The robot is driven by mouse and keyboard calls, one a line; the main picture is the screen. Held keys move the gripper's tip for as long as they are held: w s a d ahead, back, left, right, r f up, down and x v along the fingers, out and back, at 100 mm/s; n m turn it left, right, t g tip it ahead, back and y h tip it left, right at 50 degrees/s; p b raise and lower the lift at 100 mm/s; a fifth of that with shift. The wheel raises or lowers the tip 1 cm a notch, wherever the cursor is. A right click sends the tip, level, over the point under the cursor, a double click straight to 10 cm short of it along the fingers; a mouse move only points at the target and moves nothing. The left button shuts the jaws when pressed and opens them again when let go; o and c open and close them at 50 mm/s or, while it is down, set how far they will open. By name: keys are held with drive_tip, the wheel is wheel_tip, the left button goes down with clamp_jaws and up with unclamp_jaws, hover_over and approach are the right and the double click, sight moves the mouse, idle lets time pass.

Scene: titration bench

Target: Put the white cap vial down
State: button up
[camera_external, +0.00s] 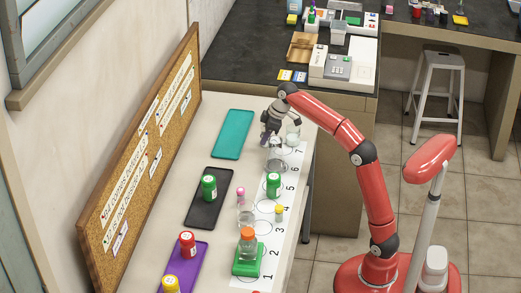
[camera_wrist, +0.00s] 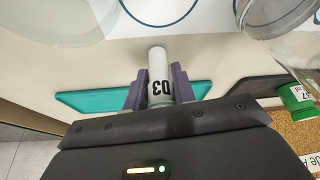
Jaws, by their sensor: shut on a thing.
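My gripper (camera_external: 266,137) is at the far end of the pale table, close to the right side of the teal tray (camera_external: 232,135). In the wrist view its purple fingers (camera_wrist: 158,92) are shut on the sides of the white cap vial (camera_wrist: 159,68), a pale cylinder marked "03" upside down. The teal tray also shows behind the fingers in the wrist view (camera_wrist: 95,98). The vial is too small and covered to make out in the external view. I cannot tell whether its lower end touches anything.
A glass vessel (camera_external: 278,166) stands just below my gripper and another (camera_external: 293,133) to its right, on the numbered white strip (camera_external: 291,202). The black tray (camera_external: 202,214) holds another green bottle (camera_external: 209,188). The teal tray looks empty.

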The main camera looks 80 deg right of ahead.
drive_tip(key=shift+f, duration=0.15)
drive_tip(key=o, duration=1)
drive_tip(key=shift+c, duration=0.2)
drive_tip(key=p+v, duration=0.4)
drive_tip(key=v, duration=0.8)
drive_tip(key=shift+r, duration=0.25)
drive_tip(key=shift+w, duration=0.1)
